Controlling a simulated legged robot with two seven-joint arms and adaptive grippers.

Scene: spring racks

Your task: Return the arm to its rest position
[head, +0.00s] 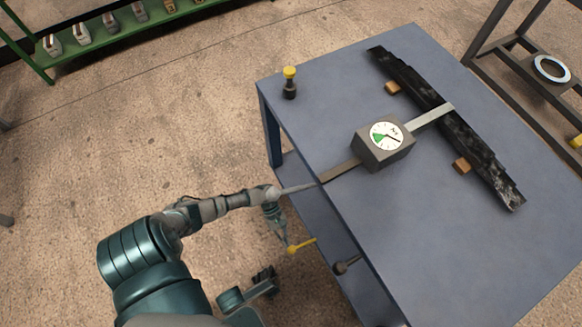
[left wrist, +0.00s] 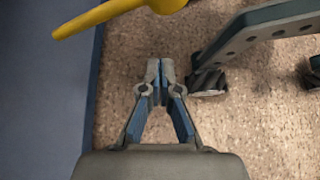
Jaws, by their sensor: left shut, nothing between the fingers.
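My left arm comes in from the lower left in the head view and bends down beside the blue table (head: 480,262). My left gripper (head: 284,240) hangs at the table's near left side, below the top. In the left wrist view the gripper (left wrist: 160,68) is shut and empty, with its fingertips together over the floor. A yellow rod with a round end (head: 301,245) is close to the fingertips; it also shows at the top of the left wrist view (left wrist: 120,14), apart from the fingers. My right gripper is not in view.
On the table are a grey box with a dial (head: 385,152) on a flat bar, a long dark ragged piece (head: 440,122) and a yellow-capped bottle (head: 290,84). Floor to the left is clear.

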